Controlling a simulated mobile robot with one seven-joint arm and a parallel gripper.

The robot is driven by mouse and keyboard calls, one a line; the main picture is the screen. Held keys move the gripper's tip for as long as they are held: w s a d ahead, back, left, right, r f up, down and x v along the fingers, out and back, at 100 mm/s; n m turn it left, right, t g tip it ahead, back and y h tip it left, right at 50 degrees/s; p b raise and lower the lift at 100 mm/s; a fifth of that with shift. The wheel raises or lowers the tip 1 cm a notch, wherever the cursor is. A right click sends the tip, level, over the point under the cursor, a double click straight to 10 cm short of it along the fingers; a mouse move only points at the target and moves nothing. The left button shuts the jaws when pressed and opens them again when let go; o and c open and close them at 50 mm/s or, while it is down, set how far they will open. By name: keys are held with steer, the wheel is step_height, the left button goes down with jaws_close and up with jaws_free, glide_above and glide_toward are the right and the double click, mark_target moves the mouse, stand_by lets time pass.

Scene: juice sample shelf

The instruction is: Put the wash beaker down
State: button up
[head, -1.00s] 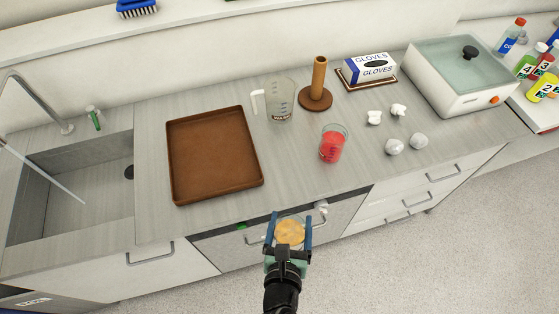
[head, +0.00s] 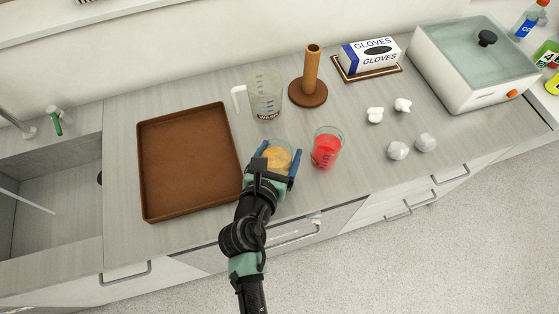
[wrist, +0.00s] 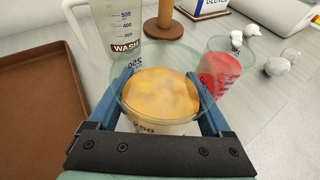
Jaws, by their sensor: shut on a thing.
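My gripper (head: 279,152) is shut on a clear glass beaker (head: 277,160) with orange-yellow contents, one blue finger on each side. The beaker also fills the middle of the wrist view (wrist: 158,95) and looks upright. It is over the counter's front part; I cannot tell whether its base touches the counter. A clear jug marked WASH (head: 264,96), with a white handle, stands just behind it. The jug shows in the wrist view (wrist: 122,25) too. A beaker of red liquid (head: 326,148) stands to the right, apart from my gripper.
A brown tray (head: 152,165) lies to the left, with a sink beyond. A wooden post on a round base (head: 310,90) stands behind. Several white crumpled pieces (head: 398,150), a glove box (head: 370,54) and a lidded white bath (head: 470,88) are to the right.

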steer(key=shift+f+b, duration=0.45)
steer(key=shift+f, duration=1.3)
steer(key=shift+f, duration=0.1)
steer(key=o, duration=1.4)
steer(key=shift+c, duration=0.2)
